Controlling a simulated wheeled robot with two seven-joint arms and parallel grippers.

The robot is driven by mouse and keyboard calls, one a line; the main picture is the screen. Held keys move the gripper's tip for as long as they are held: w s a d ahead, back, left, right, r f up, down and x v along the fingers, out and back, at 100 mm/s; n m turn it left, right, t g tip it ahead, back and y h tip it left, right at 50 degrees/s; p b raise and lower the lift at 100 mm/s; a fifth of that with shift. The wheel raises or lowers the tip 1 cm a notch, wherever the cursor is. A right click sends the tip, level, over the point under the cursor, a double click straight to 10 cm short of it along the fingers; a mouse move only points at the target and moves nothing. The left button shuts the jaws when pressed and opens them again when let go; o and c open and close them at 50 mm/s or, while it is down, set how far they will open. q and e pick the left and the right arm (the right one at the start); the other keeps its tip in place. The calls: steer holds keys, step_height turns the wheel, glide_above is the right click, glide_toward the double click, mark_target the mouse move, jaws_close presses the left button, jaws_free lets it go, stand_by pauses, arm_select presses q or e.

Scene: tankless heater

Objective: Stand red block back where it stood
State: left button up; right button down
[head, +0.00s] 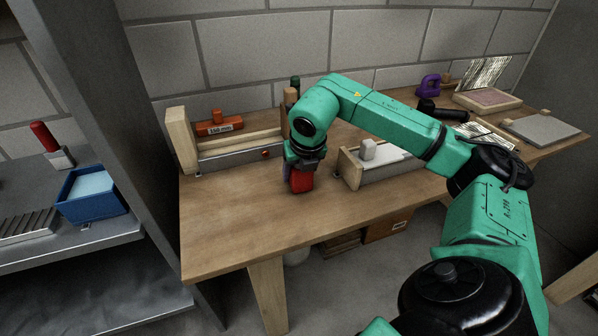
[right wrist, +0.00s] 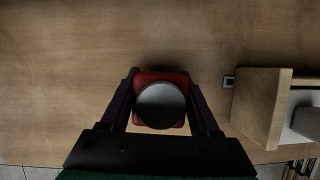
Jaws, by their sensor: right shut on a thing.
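The red block (head: 301,181) is between the fingers of my right gripper (head: 299,176), over the front part of the wooden table (head: 225,225). In the right wrist view the red block (right wrist: 161,84) shows from above with a round grey disc (right wrist: 160,106) on its top. Both dark fingers of my right gripper (right wrist: 162,98) press on its sides. The block looks upright. I cannot tell whether its underside touches the table. My left gripper is not in view.
A wooden-ended tray (head: 352,168) with a grey block (head: 376,150) stands just right of the gripper. A longer metal-fronted box (head: 235,157) with an orange block marked 150 mm (head: 219,123) stands at the left back. The table's front left is clear.

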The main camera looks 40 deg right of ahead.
steer(key=shift+f+b, duration=0.4)
steer(key=shift+f, duration=0.1)
steer(key=shift+c, duration=0.2)
jaws_free()
steer(key=shift+r, duration=0.1)
steer(key=p+v, duration=0.2)
steer(key=v, duration=1.2)
steer(key=shift+s+r, duration=0.15)
steer(key=shift+r, duration=0.05)
steer(key=shift+a, duration=0.1)
